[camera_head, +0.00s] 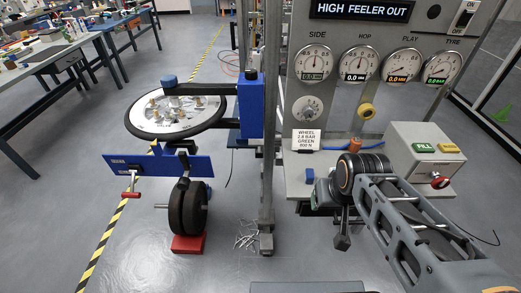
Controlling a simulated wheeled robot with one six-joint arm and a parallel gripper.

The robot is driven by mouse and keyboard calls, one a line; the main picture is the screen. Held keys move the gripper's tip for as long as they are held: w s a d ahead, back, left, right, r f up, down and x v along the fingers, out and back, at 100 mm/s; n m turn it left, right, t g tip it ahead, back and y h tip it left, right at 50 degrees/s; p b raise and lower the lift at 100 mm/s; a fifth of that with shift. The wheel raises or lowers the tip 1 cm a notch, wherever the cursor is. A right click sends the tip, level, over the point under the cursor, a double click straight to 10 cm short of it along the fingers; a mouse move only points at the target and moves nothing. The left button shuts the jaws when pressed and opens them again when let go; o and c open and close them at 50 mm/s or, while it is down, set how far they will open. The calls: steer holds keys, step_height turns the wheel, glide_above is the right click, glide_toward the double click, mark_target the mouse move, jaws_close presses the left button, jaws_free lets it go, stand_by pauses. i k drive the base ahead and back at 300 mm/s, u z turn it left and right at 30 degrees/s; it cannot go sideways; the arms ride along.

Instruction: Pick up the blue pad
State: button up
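Several blue things show, and I cannot tell for sure which one is the blue pad. A small blue block (309,175) stands at the front left of the grey bench, left of my arm. A short blue round piece (168,80) sits at the rim of the wheel. My arm reaches in from the lower right. My gripper (342,240) seems to be the dark end hanging below the arm's ringed joint, in front of the bench and to the right of and below the small blue block. Its fingers are too small and dark to tell open from shut.
A wheel (180,113) lies flat in a stand with a blue upright block (250,105) and a blue bar (130,177). A grey post (268,150) stands left of the bench (300,188). A gauge panel (385,25) rises behind. A grey box (420,140) with buttons stands right.

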mark_target(309, 177)
steer(key=u, duration=2.25)
steer(key=i, duration=1)
steer(key=z, duration=3.05)
